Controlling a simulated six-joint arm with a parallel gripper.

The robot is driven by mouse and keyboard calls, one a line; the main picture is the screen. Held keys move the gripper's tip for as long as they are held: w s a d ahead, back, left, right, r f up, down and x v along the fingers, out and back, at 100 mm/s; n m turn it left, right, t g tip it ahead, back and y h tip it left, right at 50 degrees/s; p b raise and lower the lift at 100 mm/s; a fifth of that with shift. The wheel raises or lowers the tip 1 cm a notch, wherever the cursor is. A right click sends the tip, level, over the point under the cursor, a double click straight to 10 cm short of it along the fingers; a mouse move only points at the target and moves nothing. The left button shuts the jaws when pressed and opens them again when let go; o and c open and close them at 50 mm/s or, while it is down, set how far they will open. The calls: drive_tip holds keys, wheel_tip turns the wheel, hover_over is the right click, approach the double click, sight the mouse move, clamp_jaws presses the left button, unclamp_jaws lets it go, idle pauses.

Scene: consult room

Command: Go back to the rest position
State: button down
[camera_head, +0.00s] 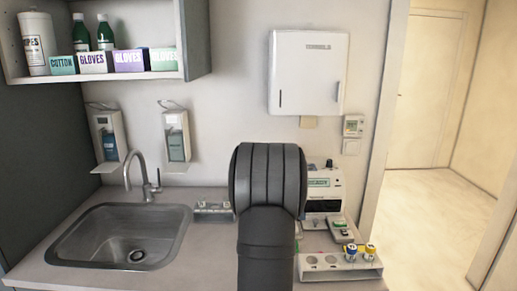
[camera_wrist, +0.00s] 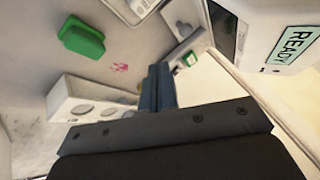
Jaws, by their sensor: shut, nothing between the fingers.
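My gripper (camera_wrist: 158,84) shows in the wrist view with its dark fingers together and nothing between them. It is above the counter, apart from the things below it. In the head view my dark arm rises in the middle, and the gripper is hidden behind it. A white rack (camera_head: 340,270) with round holes stands on the counter to the right of the arm. It holds a blue-capped vial (camera_head: 351,252) and a yellow-capped vial (camera_head: 370,252). The rack also shows in the wrist view (camera_wrist: 65,88), with empty holes.
A white device (camera_head: 326,183) stands behind the rack; its green READY label shows in the wrist view (camera_wrist: 296,45). A green object (camera_wrist: 82,38) lies by a pink mark (camera_wrist: 119,67). The sink (camera_head: 120,235) is at left, a towel dispenser (camera_head: 308,72) on the wall.

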sight(315, 223)
drive_tip(key=x, duration=0.7)
drive_tip(key=shift+w, duration=0.25)
drive_tip(key=shift+w+d+f, duration=0.1)
drive_tip(key=shift+w+d, duration=0.15)
drive_tip(key=shift+w, duration=0.25)
drive_tip(key=shift+w+d, duration=0.25)
drive_tip(key=shift+w, duration=0.25)
drive_tip(key=shift+w+d, duration=0.25)
drive_tip(key=shift+w, duration=0.35)
drive_tip(key=shift+s, duration=0.15)
